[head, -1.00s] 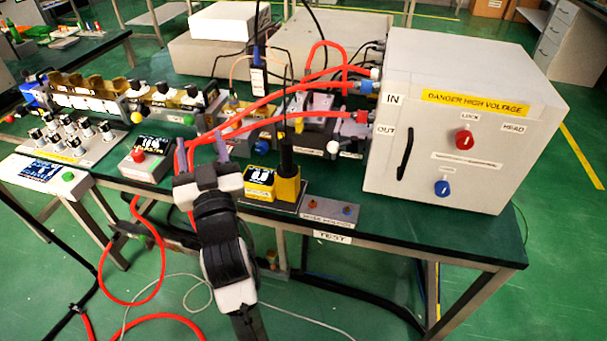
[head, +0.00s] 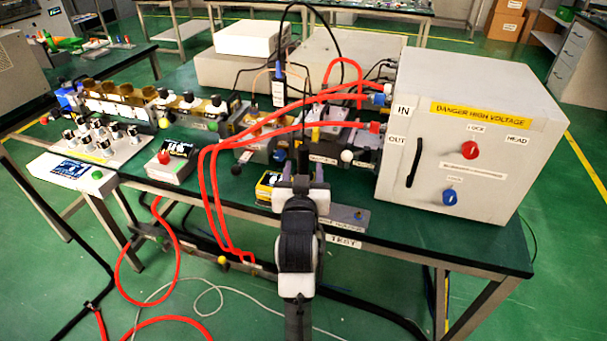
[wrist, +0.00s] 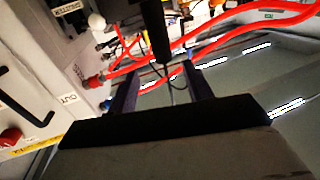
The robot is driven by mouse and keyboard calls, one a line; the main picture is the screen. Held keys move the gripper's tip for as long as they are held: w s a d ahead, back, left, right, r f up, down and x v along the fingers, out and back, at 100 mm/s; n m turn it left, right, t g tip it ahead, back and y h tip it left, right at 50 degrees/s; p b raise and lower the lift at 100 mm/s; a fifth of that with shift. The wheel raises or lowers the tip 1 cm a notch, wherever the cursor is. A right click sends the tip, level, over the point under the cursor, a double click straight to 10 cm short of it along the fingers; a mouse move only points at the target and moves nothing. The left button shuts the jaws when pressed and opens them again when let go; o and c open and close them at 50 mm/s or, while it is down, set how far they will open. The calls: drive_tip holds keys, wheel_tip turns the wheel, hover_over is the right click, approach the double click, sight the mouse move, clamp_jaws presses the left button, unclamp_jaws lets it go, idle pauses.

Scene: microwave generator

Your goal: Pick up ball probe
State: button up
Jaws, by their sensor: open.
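A black probe (head: 304,155) with a thin black cable stands upright just beyond my gripper (head: 302,174) in the head view. I take it to be the ball probe. Its lower part and its yellow holder are mostly hidden behind my gripper. In the wrist view, the probe's dark shaft (wrist: 155,32) shows near the top, in line with the gap between the two fingers (wrist: 160,82). The fingers are apart, and nothing is clearly gripped. Whether the probe stands between the fingertips or just past them I cannot tell. No ball tip can be made out.
A yellow meter (head: 267,186) sits just left of my gripper. The large grey high-voltage cabinet (head: 458,140) stands to the right. Red hoses (head: 212,160) hang left of my gripper. A box with a red button (head: 173,162) is further left. The green bench (head: 400,235) is bare at front right.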

sight(303, 153)
drive_tip(key=w, duration=0.2)
drive_tip(key=shift+w, duration=0.3)
drive_tip(key=w+p, duration=0.2)
drive_tip(key=w, duration=0.2)
drive_tip(key=shift+w+r, duration=0.1)
drive_tip(key=shift+r, duration=0.1)
drive_tip(key=shift+w+f, duration=0.15)
drive_tip(key=shift+w, duration=0.3)
clamp_jaws()
